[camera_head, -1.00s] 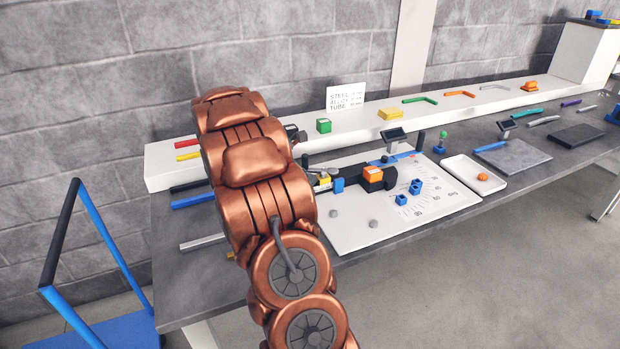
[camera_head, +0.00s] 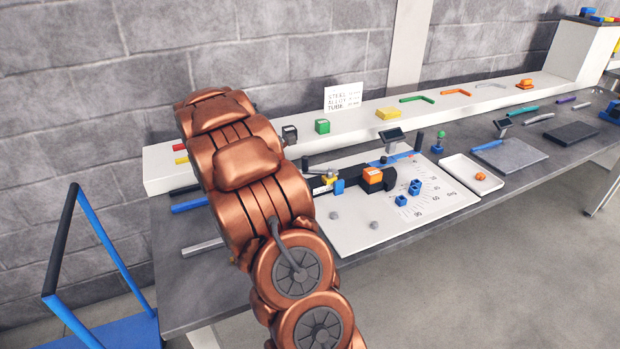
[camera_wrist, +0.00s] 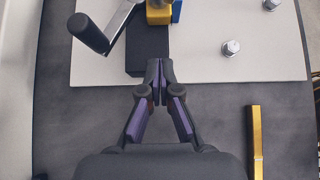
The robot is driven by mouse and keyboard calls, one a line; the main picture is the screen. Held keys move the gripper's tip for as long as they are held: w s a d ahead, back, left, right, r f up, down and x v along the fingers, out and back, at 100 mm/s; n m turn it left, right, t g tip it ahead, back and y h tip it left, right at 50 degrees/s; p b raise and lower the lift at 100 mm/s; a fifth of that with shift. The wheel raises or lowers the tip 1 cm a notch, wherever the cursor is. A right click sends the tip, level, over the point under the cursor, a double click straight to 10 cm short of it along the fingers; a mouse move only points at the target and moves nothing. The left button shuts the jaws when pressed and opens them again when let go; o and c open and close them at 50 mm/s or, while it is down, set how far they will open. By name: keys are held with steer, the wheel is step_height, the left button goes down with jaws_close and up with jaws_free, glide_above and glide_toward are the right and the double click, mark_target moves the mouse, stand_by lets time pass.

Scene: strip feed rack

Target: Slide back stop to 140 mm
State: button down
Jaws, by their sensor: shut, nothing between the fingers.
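A small yellow block (camera_wrist: 158,14) with a blue side piece (camera_wrist: 177,10) sits on a dark rail (camera_wrist: 148,52) at the top of the wrist view. It looks like the back stop. A silver lever with a black grip (camera_wrist: 90,34) reaches out to its left. In the head view the yellow block (camera_head: 328,181) and blue piece (camera_head: 339,187) show just right of my arm. My gripper (camera_wrist: 158,68) is shut and empty, its tips over or beside the rail's near end, apart from the block. Contact with the rail cannot be told. In the head view my arm hides the gripper.
The white board (camera_head: 375,235) carries two grey bolts, blue blocks (camera_head: 401,200), an orange block (camera_head: 372,175) and a printed angle scale. A white tray (camera_head: 458,168) stands right of it. A yellow bar (camera_wrist: 256,140) lies right of my gripper in the wrist view.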

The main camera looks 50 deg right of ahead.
steer(key=b+v, duration=0.1)
steer(key=v, duration=0.7)
steer(key=shift+a+r, duration=0.2)
steer(key=shift+r, duration=0.1)
steer(key=shift+a, duration=0.1)
steer(key=s+a+m+t+y, duration=0.1)
steer(key=s+a+m, duration=0.3)
steer(key=s+a, duration=0.5)
steer(key=s+a+m+t+y+p, duration=0.1)
steer(key=s+a+m+y, duration=0.3)
steer(key=s+a, duration=0.5)
steer(key=s+a+m+y+p, duration=0.1)
steer(key=s+a+m+y, duration=0.2)
steer(key=s+a, duration=0.6)
steer(key=a+m, duration=0.1)
steer(key=a, duration=0.8)
steer(key=shift+a+r+t, duration=0.15)
steer(key=shift+a+t, duration=0.25)
steer(key=shift+d, duration=0.1)
